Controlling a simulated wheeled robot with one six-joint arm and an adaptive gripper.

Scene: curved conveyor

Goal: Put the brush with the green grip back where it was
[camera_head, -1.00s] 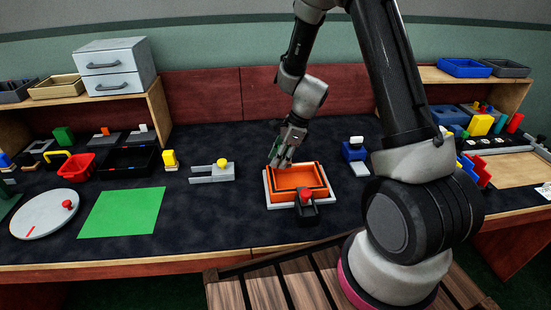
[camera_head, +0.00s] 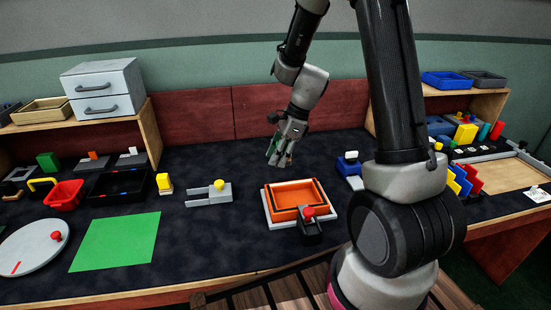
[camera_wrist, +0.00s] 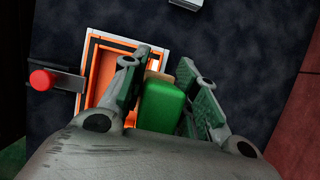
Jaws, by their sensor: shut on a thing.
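My gripper (camera_head: 281,156) is shut on the brush, whose green grip (camera_wrist: 161,106) shows between the fingers in the wrist view. A tan part (camera_wrist: 157,77) of the brush shows just past the green grip. In the head view the fingers hide most of the brush. The gripper is above the dark worktop, behind the orange tray (camera_head: 272,198). In the wrist view the orange tray (camera_wrist: 97,82) lies below and to the left of the fingers, partly covered by one of them.
A black clamp with a red knob (camera_head: 309,213) stands at the tray's front edge. A grey fixture with a yellow knob (camera_head: 205,196) and a green mat (camera_head: 115,243) lie to the left. A blue block device (camera_head: 348,164) is to the right. Dark worktop (camera_head: 240,165) behind the tray is clear.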

